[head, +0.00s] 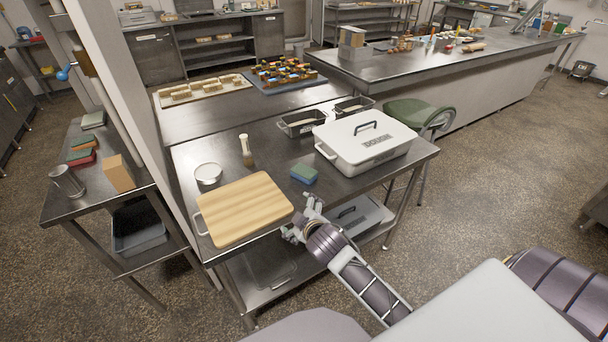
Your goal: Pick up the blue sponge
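The blue sponge (304,176), a small block with a greenish top, lies flat on the steel table (270,158), between the wooden cutting board and the white dough box. My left gripper (298,219) is at the table's front edge, just in front of the sponge and apart from it. Its fingers are spread with nothing visible between them. My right gripper is out of view; only a dark part of that arm shows at the lower right.
The cutting board (243,208) lies left of my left gripper. A white dough box (366,141) stands right of the sponge. A brush (246,150) and a round white-topped container (208,173) stand behind the board. A green-seated stool (405,112) is beside the table.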

